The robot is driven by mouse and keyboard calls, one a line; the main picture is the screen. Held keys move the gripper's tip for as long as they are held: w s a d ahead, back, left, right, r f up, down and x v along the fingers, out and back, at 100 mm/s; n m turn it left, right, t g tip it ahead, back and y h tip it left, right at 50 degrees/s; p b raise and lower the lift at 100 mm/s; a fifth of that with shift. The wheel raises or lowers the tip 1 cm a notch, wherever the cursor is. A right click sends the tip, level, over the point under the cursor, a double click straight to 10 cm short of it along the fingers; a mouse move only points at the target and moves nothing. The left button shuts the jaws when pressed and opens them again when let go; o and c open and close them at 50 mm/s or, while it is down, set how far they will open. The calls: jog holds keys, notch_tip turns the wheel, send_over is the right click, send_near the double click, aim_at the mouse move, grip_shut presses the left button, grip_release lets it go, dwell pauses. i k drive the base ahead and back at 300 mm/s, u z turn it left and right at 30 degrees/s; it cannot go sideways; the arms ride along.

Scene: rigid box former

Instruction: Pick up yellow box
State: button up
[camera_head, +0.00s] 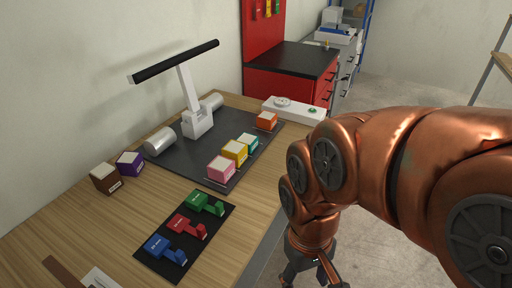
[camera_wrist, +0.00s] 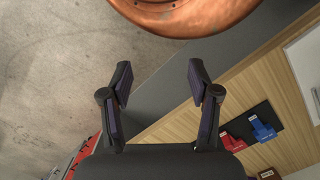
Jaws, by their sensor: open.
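The yellow box (camera_head: 234,151) has a pale top and sits on a dark mat (camera_head: 189,158) on the wooden table. It stands in a row between a pink box (camera_head: 221,169) and a teal box (camera_head: 248,143). My gripper (camera_head: 313,272) hangs at the end of my copper-coloured arm, to the right of the table and well apart from the yellow box. In the wrist view my gripper (camera_wrist: 158,84) is open with nothing between its fingers, over the table's edge and the floor. The yellow box does not show in the wrist view.
An orange box (camera_head: 266,121) is farther back on the mat. A lamp-like stand (camera_head: 197,122) rises behind the boxes. Brown (camera_head: 105,179) and purple (camera_head: 130,164) boxes are at left. Green, red and blue pieces lie on a black panel (camera_head: 214,225) in front. A red cabinet (camera_head: 289,72) stands behind.

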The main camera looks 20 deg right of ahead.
aim_at(239, 158)
jog(key=z, duration=1)
jog(key=k, duration=0.65)
jog(key=u, duration=1.35)
jog(key=i, duration=0.5)
jog(key=u, duration=0.05)
